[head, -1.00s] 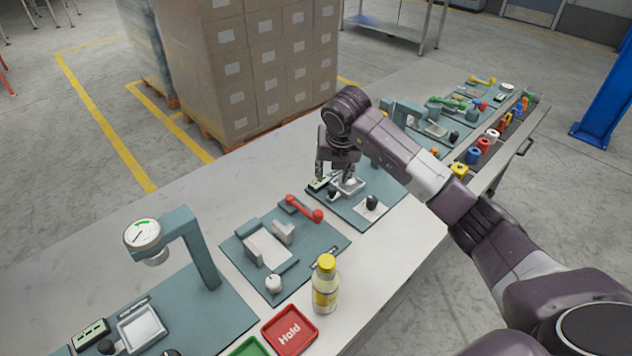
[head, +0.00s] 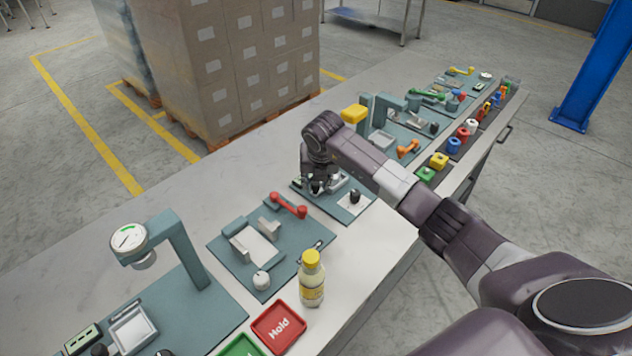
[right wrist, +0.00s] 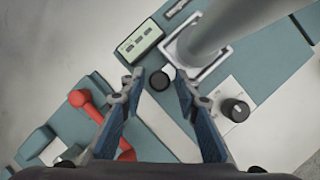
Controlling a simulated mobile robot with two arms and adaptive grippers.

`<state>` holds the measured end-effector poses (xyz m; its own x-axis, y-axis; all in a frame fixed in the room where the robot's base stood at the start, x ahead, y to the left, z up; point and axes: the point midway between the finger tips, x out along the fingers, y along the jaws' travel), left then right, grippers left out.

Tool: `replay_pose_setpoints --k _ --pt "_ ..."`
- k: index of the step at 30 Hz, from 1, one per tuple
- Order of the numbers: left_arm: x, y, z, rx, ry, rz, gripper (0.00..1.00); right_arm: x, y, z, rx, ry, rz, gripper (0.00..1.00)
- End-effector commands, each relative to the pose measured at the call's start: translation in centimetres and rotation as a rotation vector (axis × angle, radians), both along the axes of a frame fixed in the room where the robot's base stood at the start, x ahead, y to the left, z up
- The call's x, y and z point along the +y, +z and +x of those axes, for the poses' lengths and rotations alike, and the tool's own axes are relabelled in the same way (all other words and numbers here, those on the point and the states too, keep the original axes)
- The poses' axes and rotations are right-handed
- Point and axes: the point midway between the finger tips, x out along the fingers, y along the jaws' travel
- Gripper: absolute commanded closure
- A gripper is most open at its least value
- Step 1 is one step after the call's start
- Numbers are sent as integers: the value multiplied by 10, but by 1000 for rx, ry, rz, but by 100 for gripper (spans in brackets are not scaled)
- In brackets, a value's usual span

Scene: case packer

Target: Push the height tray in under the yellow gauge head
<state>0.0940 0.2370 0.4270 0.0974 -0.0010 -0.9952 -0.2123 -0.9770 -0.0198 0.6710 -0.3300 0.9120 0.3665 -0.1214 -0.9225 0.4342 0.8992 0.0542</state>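The yellow gauge head (head: 354,114) shows in the head view above and behind my right wrist; my arm hides part of its stand. The height tray (head: 337,183) is a small pale tray on the teal plate below, partly covered by my right gripper. In the right wrist view a wide grey cylinder covers most of the tray (right wrist: 222,61). A black knob (right wrist: 162,78) stands at the tray's near corner. My right gripper (head: 318,188) is open, low over the plate; its fingertips (right wrist: 160,88) lie on either side of the knob in that view, contact unclear. My left gripper is out of view.
A display box (right wrist: 140,40) and a second black knob (right wrist: 235,109) flank the tray. A fixture with a red handle (head: 288,205) is close on the left. A bottle (head: 312,280) and a red Hold tray (head: 279,326) stand nearer.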

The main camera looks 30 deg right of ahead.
Motion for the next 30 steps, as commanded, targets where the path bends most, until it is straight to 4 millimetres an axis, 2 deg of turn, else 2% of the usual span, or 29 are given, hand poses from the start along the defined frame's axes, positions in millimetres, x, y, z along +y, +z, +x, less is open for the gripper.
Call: replay_pose_setpoints --k 1,7,16,19,30 --pt "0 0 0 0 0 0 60 0 0 0 0 0 0 79" --pt "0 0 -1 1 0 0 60 0 0 0 0 0 1 100" --pt "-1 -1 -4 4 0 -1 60 0 0 0 0 0 1 100" --pt "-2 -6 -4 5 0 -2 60 -6 -2 3 0 0 0 100" --pt "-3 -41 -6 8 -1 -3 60 -60 -3 22 -3 -4 -2 100"
